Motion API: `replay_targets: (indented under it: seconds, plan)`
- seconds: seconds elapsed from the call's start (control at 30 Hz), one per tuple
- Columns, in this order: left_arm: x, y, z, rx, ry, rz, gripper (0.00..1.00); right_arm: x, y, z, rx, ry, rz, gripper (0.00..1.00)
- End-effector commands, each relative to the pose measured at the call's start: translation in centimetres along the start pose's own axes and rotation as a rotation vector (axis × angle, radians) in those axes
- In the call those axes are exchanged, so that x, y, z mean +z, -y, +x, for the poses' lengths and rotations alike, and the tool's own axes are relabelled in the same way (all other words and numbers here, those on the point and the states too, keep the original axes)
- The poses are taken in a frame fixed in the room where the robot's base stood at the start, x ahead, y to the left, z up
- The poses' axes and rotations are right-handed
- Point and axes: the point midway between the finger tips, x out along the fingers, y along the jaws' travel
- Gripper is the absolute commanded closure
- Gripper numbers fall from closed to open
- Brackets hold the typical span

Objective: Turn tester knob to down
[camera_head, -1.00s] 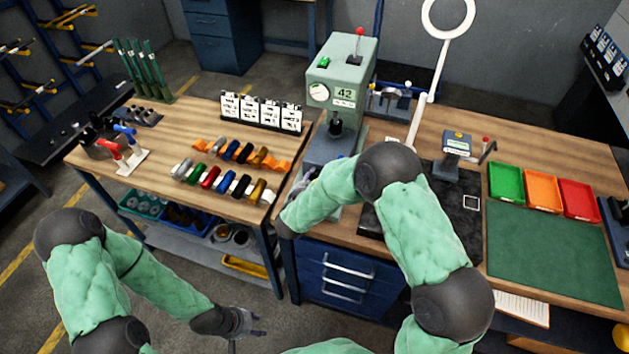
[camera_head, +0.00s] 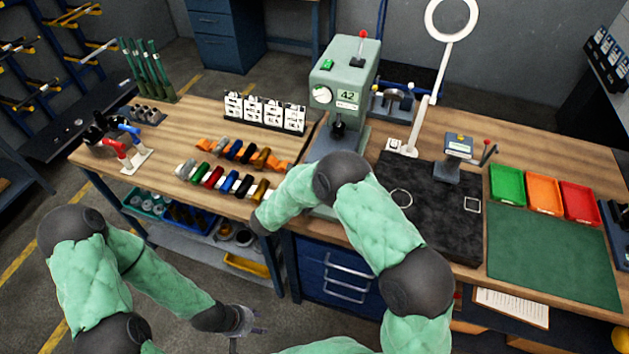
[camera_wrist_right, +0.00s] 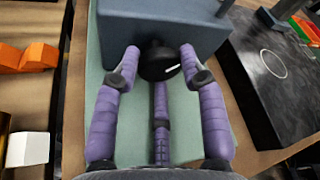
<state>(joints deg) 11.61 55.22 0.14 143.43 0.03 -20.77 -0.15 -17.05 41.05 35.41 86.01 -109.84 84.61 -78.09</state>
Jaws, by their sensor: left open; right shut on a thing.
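The tester (camera_head: 342,75) is a grey-green machine with a display reading 42, standing at the left end of the right-hand bench. In the right wrist view a round black knob (camera_wrist_right: 158,62) with a white pointer line sits on the front of its blue-grey base (camera_wrist_right: 205,38). In the head view my right arm hides this knob and the gripper. My left gripper (camera_head: 252,322) is open and empty, low in front of the benches.
A black mat (camera_head: 440,225) and a white ring lamp stand (camera_head: 402,148) are right of the tester. Green, orange and red trays (camera_head: 543,188) stand farther right. The left bench (camera_head: 215,125) holds rows of coloured parts. The floor around my left gripper is clear.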

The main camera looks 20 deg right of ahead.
Motion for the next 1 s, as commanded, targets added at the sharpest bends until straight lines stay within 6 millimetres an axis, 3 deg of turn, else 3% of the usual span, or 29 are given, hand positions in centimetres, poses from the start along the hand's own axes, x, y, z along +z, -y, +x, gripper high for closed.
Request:
replay_targets:
  seconds: [0.6,1.0]
  plan:
    - [-0.01,0.11,0.31,0.0,0.0,0.0,0.56,-0.8,-0.73,0.08,-0.203,-0.007,-0.52,0.91]
    - [-0.02,0.19,0.53,0.0,0.0,0.0,0.56,-0.82,-0.71,0.14,-0.275,-0.007,-0.692,0.91]
